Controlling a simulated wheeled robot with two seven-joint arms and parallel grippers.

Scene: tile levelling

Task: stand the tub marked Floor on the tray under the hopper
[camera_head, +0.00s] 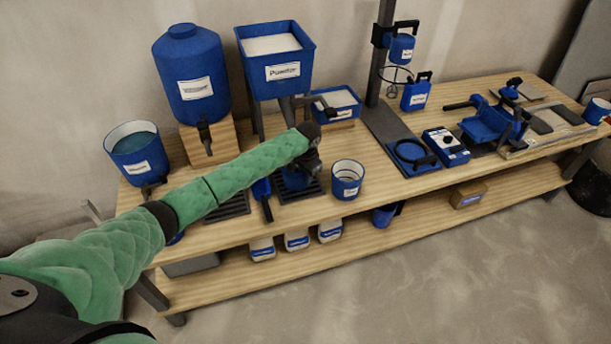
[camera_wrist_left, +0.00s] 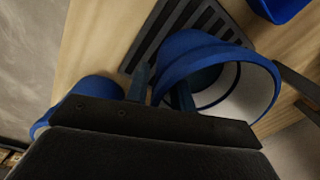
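My left gripper (camera_head: 303,166) is low under the powder hopper (camera_head: 275,67) at the end of the green arm. In the left wrist view its two fingers (camera_wrist_left: 160,92) are close together across the wall of a blue tub (camera_wrist_left: 225,75), one outside and one inside, shut on it. This tub, with a pale inside, also shows partly behind the gripper (camera_head: 296,182). It is over the slotted tray (camera_head: 302,193); whether it touches the tray is unclear, and its label is hidden. A second blue tub (camera_head: 348,179) stands to the right, its label unreadable. My right gripper is out of view.
A blue water barrel (camera_head: 190,75) on a wooden stand and a blue bucket (camera_head: 136,150) are at the left. A second slotted tray (camera_head: 232,207) lies left of the gripper. A mixer stand (camera_head: 390,125) and a blue ring (camera_head: 411,158) are to the right.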

